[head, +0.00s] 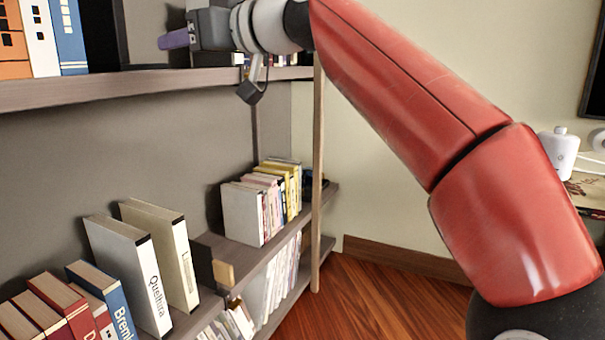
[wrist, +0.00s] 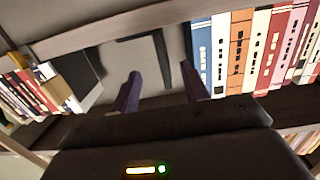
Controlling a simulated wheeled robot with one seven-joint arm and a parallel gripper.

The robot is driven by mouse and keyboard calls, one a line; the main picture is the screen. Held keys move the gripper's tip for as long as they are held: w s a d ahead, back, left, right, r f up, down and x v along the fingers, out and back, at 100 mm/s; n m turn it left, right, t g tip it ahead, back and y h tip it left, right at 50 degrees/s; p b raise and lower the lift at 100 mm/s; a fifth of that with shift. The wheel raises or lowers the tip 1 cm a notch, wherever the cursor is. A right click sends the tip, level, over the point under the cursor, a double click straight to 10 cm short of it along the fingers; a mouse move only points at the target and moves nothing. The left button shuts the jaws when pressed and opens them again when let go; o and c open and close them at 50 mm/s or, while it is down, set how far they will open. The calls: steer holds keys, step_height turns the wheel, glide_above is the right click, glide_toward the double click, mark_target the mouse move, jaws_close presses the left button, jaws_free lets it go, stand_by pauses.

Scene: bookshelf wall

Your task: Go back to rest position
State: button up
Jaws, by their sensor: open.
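My gripper (wrist: 162,88) shows in the wrist view with its two dark purple fingers spread apart and nothing between them. In the head view, my red arm reaches from the lower right to the upper left, and my gripper (head: 172,40) is at the upper shelf (head: 150,83), to the right of the books there.
Books (head: 45,38) stand on the upper shelf at the left; they also show in the wrist view (wrist: 240,50). Lower shelves hold more books (head: 140,260). A wooden post (head: 318,180) stands close below my arm. Wooden floor (head: 390,305) is clear at the right.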

steer(key=s+d+f+m+h, duration=0.25)
steer(key=f+h, duration=0.55)
steer(key=f, duration=0.9)
steer(key=s+d+f+m+h, duration=0.2)
steer(key=s+d+f, duration=0.4)
steer(key=d+f, duration=0.3)
steer(key=s+d+f+m+g+h+p, duration=0.1)
steer(key=s+d+f+m+h, duration=0.1)
steer(key=s+d+f+m, duration=0.2)
steer(key=s+d+f+m+g+h+p, duration=0.1)
steer(key=s+d+f+m+h, duration=0.2)
steer(key=s+d+f, duration=0.6)
steer(key=d+f+m, duration=0.1)
steer(key=d+f, duration=0.3)
steer(key=d, duration=0.3)
steer(key=shift+d+f, duration=0.25)
steer(key=shift+f, duration=0.1)
steer(key=shift+s, duration=0.1)
steer(key=shift+c, duration=0.3)
